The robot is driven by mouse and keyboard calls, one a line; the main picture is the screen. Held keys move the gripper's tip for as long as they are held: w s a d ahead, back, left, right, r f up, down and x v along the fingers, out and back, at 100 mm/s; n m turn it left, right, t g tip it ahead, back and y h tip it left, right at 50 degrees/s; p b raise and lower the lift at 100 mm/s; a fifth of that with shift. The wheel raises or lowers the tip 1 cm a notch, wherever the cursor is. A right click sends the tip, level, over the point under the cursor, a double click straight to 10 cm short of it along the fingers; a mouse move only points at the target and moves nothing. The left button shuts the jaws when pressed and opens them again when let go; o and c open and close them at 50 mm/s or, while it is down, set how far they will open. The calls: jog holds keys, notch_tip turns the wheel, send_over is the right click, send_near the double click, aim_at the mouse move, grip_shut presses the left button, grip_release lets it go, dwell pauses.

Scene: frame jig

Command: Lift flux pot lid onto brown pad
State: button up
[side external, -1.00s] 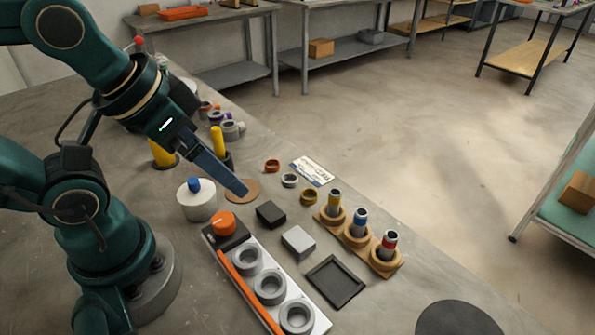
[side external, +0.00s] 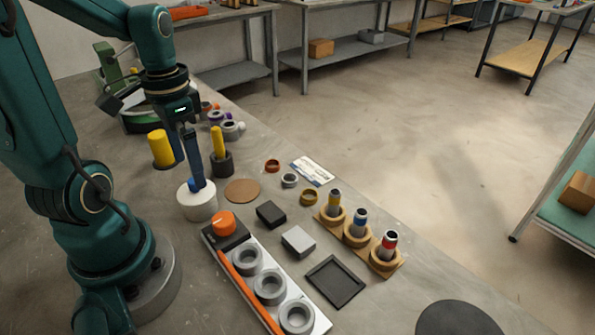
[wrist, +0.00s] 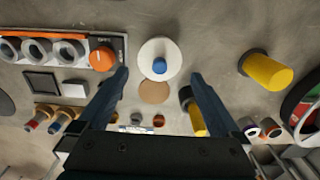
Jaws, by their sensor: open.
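The flux pot (side external: 198,209) is a white cylinder, and its pale lid (wrist: 147,51) with a blue knob (wrist: 159,66) sits on top. The brown pad (side external: 242,191) is a flat, bare disc on the bench just right of the pot; it also shows in the wrist view (wrist: 154,92). My gripper (side external: 188,172) points down over the pot, fingers spread and empty. In the wrist view the knob lies between the open fingertips (wrist: 160,75). In the side view a finger partly covers the knob, so the height gap is hard to judge.
A yellow cylinder (side external: 161,148) and a yellow-handled tool in a dark holder (side external: 222,163) stand close behind the pot. A rack with grey rings and an orange knob (side external: 222,221) is in front. Dark and light blocks (side external: 271,214) lie right.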

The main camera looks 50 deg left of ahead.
aim_at(195, 188)
jog(key=shift+f, duration=2.45)
jog(key=c, duration=1)
